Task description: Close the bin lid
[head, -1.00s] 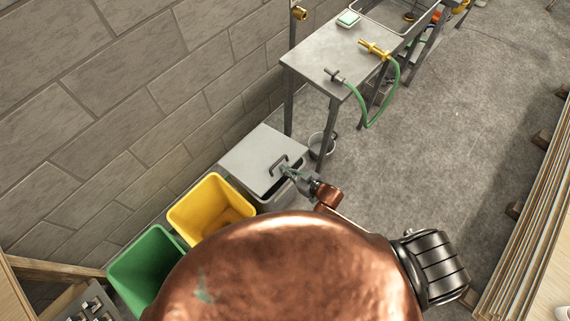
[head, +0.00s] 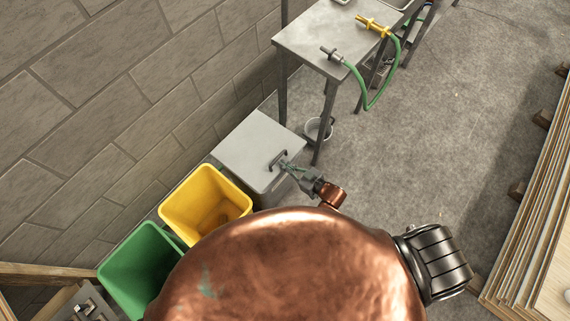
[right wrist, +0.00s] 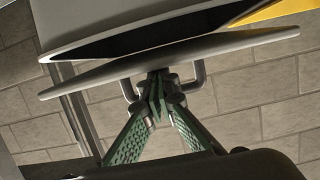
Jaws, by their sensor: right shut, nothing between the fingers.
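The grey bin (head: 270,199) stands against the wall, and its flat grey lid (head: 250,140) has a dark bar handle (head: 277,158) near the front edge. In the right wrist view a dark gap shows between the lid (right wrist: 225,42) and the bin rim, so the lid is a little raised. My right gripper (head: 284,164) is shut and empty, with its green fingers (right wrist: 160,90) at the handle (right wrist: 200,80), tips between its two legs. I cannot tell whether they touch the bar. My left gripper is not in view.
A yellow open bin (head: 205,200) and a green open bin (head: 140,268) stand in a row to the left. A metal table (head: 325,42) with a green hose (head: 374,100) stands behind. A bucket (head: 318,129) sits by its legs.

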